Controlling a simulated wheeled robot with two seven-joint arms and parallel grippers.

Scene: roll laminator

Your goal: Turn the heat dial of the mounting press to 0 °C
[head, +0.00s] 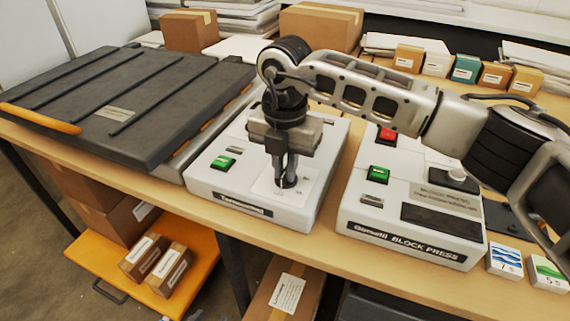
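A white control box (222,192) with a green switch (223,162) stands beside the large dark ribbed press platen (70,88); its front nameplate is too small to read surely. My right gripper (286,178), on the arm coming in from the right, points straight down over this box. Its fingertips are at a small dark dial (287,183) on a pale printed scale plate. The fingers hide most of the dial, and its pointer and scale marks cannot be read. Whether the fingers are closed on the dial cannot be told. My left gripper is not in view.
A second white unit labelled BLOCK PRESS (415,246) stands to the right, with a red switch (387,134), a green switch (378,174) and a grey knob (456,175). An orange handle (40,118) edges the platen. Cardboard boxes (318,27) stand behind.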

